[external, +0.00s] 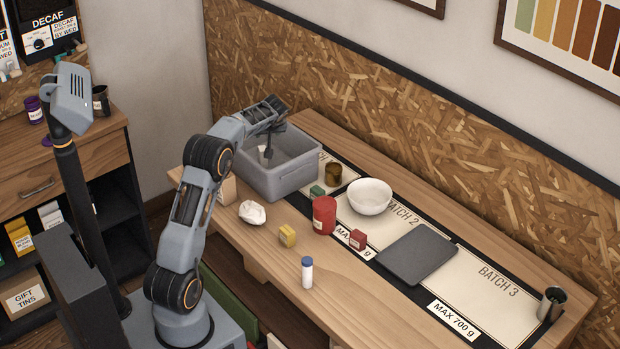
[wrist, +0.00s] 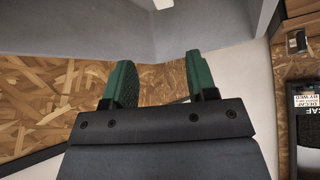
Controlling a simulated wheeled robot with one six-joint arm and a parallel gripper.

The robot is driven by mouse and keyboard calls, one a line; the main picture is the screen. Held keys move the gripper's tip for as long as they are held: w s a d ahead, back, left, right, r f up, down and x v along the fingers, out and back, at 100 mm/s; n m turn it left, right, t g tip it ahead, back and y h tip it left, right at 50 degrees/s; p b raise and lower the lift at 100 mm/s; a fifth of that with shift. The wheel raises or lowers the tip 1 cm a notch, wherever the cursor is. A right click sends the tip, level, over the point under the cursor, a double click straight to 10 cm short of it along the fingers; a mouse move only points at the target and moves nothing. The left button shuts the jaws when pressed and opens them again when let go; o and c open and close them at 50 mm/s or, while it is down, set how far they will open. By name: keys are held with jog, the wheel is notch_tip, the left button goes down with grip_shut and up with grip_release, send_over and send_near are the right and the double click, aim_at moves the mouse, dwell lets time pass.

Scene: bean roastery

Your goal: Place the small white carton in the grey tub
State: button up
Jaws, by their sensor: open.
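The grey tub (external: 283,180) stands at the left end of the table in the external view. A small pale object (external: 266,153), partly dark, shows inside it; it may be the small white carton, but is too small to tell. A bit of something white (wrist: 163,4) also shows at the top edge of the wrist view, against grey surfaces that look like the tub. My gripper (external: 276,104) is above the tub's back left part. In the wrist view its green fingers (wrist: 160,82) are apart with nothing between them.
Near the tub are a crumpled white thing (external: 252,212), a yellow box (external: 287,236), a green box (external: 317,190), a red canister (external: 324,215) and a brown jar (external: 333,173). A white bowl (external: 370,197) and dark slab (external: 417,253) lie further right. The chipboard wall (external: 400,130) is close behind.

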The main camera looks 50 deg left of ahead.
jog(key=s+d+r+m+h, duration=0.1)
jog(key=s+d+r+m, duration=0.1)
jog(key=s+d, duration=0.35)
jog(key=s+d+r+m+t+h, duration=0.1)
jog(key=s+d+r+m, duration=0.1)
jog(key=d, duration=0.6)
jog(key=s+d+r+m+h, duration=0.1)
jog(key=s+d+r+m, duration=0.1)
jog(key=s+d, duration=0.35)
jog(key=s+d+f+m+h, duration=0.2)
jog(key=s+d+m, duration=0.1)
jog(key=s+d, duration=0.4)
jog(key=s+d+f+m+h, duration=0.2)
jog(key=s+d+f+m, duration=0.1)
jog(key=s+d, duration=0.5)
jog(key=shift+s+d+f+m, duration=0.25)
jog(key=shift+s+m, duration=0.05)
jog(key=shift+s, duration=0.65)
